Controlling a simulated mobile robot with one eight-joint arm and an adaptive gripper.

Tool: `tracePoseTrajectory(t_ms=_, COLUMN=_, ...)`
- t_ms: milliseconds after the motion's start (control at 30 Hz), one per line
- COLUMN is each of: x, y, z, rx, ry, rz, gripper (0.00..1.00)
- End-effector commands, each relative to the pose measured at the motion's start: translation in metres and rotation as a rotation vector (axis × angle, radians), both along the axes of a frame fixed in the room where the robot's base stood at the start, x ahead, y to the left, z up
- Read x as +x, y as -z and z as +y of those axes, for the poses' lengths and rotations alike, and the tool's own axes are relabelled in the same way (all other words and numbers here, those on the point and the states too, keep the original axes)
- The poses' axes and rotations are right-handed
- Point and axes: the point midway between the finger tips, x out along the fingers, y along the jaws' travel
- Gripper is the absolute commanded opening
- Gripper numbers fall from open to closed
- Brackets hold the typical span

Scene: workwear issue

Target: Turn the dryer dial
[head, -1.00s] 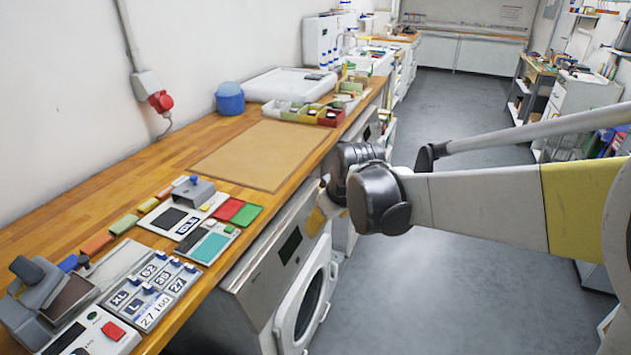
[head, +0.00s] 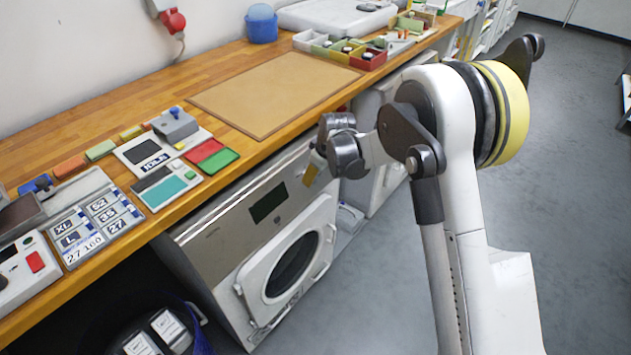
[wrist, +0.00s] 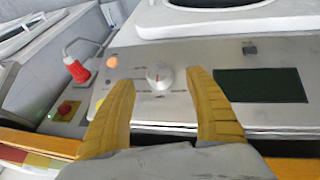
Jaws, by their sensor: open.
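The dryer (head: 245,235) stands under the wooden counter, with a grey control panel, a dark display and a round door. Its dial (wrist: 159,76) is a pale round knob with a small red mark, seen in the wrist view between an orange button and the dark display. My gripper (wrist: 161,80) is open, with its two yellow fingers to either side of the dial in the picture. I cannot tell whether they touch it. In the head view my gripper (head: 311,175) is at the right of the panel, and the dial is hidden there.
The counter (head: 120,115) runs above the dryer, with a brown mat (head: 275,95), sorting trays and size tags on it.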

Motion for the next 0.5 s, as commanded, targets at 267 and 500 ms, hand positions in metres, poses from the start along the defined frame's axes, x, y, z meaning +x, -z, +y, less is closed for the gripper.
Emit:
tracePoseTrajectory(t_ms=267, x=0.019, y=0.048, z=0.009, rx=0.000, ry=0.000, rz=0.000, gripper=0.63)
tracePoseTrajectory(t_ms=500, x=0.024, y=0.058, z=0.012, rx=0.000, ry=0.001, rz=-0.001, gripper=0.63)
